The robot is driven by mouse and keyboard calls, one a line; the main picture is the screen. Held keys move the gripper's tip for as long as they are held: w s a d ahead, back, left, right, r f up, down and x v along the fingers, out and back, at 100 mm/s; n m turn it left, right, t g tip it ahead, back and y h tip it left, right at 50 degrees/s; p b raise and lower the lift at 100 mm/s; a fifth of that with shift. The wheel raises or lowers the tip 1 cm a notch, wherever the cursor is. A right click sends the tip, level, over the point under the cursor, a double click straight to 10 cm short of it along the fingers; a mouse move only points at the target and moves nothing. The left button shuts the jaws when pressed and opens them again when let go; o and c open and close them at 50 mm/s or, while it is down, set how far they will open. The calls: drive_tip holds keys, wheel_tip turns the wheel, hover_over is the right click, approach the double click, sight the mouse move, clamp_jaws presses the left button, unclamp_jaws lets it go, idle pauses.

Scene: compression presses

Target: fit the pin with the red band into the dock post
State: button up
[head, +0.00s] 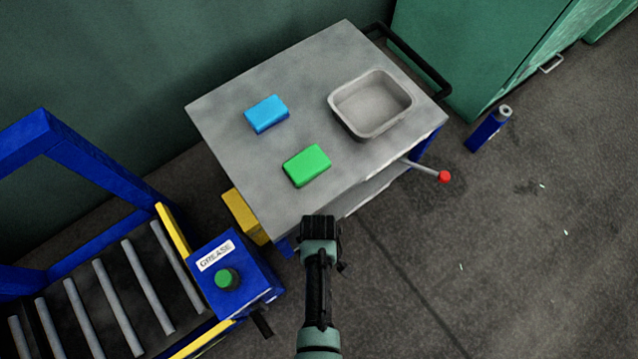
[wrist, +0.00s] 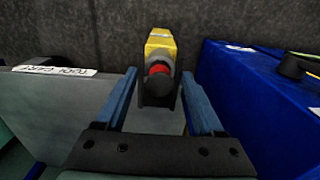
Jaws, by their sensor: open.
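My gripper (head: 319,228) is just off the cart's near corner in the head view, pointing down with its fingertips hidden. In the wrist view my gripper (wrist: 158,76) is open, with one finger on each side of the pin with the red band (wrist: 158,70). The pin shows a rounded black end towards me, a red band and a grey collar. A yellow block (wrist: 161,39), probably the dock post, lies directly behind it. I cannot tell how far the pin sits in it. The yellow block (head: 243,216) also shows beside the cart in the head view.
The grey-topped tool cart (head: 235,105) carries a blue block (head: 266,114), a green block (head: 307,165) and a grey tray (head: 372,103). A red-knobbed lever (head: 444,177) sticks out. The blue grease box (head: 236,272) stands close left. Floor at right is mostly clear.

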wheel_tip(320, 180, up, 13)
drive_tip(key=p, duration=0.7)
idle(0.3)
